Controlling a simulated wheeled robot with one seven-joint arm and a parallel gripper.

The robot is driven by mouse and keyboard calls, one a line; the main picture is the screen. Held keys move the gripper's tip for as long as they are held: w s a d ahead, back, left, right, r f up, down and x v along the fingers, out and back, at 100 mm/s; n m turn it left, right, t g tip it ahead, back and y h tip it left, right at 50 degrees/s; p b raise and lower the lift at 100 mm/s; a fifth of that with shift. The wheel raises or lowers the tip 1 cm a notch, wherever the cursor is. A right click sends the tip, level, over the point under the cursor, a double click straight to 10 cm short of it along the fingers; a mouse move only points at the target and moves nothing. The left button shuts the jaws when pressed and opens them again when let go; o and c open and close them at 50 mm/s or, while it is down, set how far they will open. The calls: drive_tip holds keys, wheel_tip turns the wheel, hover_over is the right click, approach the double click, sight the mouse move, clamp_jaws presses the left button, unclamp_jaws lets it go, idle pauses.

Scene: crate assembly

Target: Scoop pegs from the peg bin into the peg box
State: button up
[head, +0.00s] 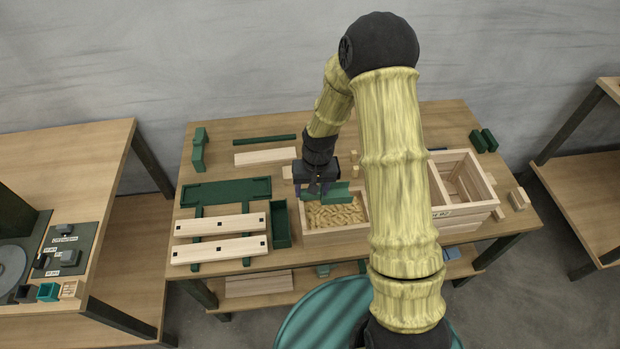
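The peg bin (365,222) is a light wooden box full of tan pegs (336,215), near the front middle of the table. My gripper (320,190) points down over its back edge. Its fingers are on a green piece (340,190) that looks like a scoop, at the back of the pegs. My gripper partly covers this piece, so I cannot tell how deep it sits or whether it carries pegs. A narrow, open dark green box (281,238), likely the peg box, stands just left of the bin. I see no pegs in it.
A slatted wooden crate (465,213) stands at the right, partly behind my arm. Two wooden slats (220,225) on green supports lie at the left, by a green fixture (226,191). A green bar (264,139) and a loose board (265,157) lie at the back.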

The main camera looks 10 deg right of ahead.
sight(315, 199)
drive_tip(key=shift+s, duration=0.1)
idle(0.3)
drive_tip(key=shift+d+f+y+b, duration=0.4)
drive_tip(key=shift+f+y, duration=0.15)
drive_tip(key=shift+f, duration=0.25)
drive_tip(key=shift+d+f+y+b, duration=0.3)
drive_tip(key=shift+f+y, duration=0.25)
drive_tip(key=shift+f, duration=0.25)
drive_tip(key=shift+b+x, duration=0.8)
drive_tip(key=shift+x, duration=0.3)
drive_tip(key=f+b, duration=0.2)
drive_tip(key=f, duration=0.1)
drive_tip(key=shift+d+f, duration=0.2)
drive_tip(key=shift+f, duration=0.15)
drive_tip(key=shift+s+f+b, duration=0.1)
drive_tip(key=shift+f+b, duration=0.15)
drive_tip(key=shift+b, duration=0.05)
drive_tip(key=shift+c, duration=1.2)
drive_tip(key=shift+s, duration=0.1)
drive_tip(key=shift+s+d+f, duration=0.1)
drive_tip(key=shift+f, duration=0.05)
